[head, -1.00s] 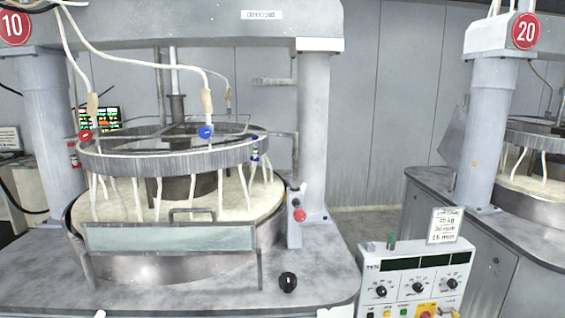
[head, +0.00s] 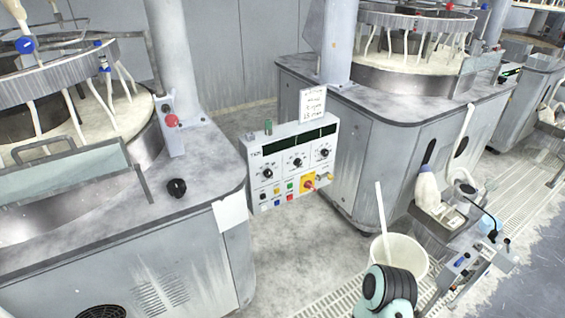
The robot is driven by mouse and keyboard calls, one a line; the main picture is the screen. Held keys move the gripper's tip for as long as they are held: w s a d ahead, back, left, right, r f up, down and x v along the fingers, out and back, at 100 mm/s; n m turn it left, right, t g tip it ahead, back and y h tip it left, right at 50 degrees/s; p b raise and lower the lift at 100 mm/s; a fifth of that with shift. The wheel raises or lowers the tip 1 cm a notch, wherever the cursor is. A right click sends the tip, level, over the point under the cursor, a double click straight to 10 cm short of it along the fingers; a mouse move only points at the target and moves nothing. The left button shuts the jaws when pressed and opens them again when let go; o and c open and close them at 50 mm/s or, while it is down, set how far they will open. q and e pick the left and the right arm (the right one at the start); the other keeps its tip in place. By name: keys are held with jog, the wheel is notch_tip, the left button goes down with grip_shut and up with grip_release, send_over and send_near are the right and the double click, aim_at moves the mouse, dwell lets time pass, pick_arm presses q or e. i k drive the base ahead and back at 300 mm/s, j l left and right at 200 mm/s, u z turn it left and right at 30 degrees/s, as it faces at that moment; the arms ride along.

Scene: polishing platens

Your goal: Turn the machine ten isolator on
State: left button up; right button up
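A grey control box (head: 292,160) stands between the left machine and the machine to its right. It has dark displays, several black knobs and a row of small coloured buttons. Low on its right is a red rotary switch (head: 308,184) on a yellow plate, which looks like the isolator; its handle position is too small to tell. The left machine (head: 80,240), numbered 10 in the earlier head view, has a red button (head: 171,121) on a post and a black knob (head: 177,187) on its top. Neither gripper shows; part of my arm is at the bottom.
A pale bucket (head: 413,250) with a white stick stands on the floor, close behind my arm in the picture. A small panel with switches (head: 470,262) is at lower right. Bare floor (head: 285,245) lies before the box.

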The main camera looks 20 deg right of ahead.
aim_at(308, 185)
jog(key=i+l+u, duration=0.25)
jog(key=i+l, duration=0.15)
jog(key=l, duration=0.2)
jog(key=i+l+u, duration=0.1)
jog(key=l, duration=0.25)
jog(key=i+l+u, duration=0.2)
jog(key=i+l, duration=0.15)
jog(key=l, duration=0.35)
jog(key=i+l+u, duration=0.15)
jog(key=l, duration=0.2)
jog(key=i+l+u, duration=0.1)
jog(key=l, duration=0.25)
jog(key=i+l+u, duration=0.1)
jog(key=l, duration=0.3)
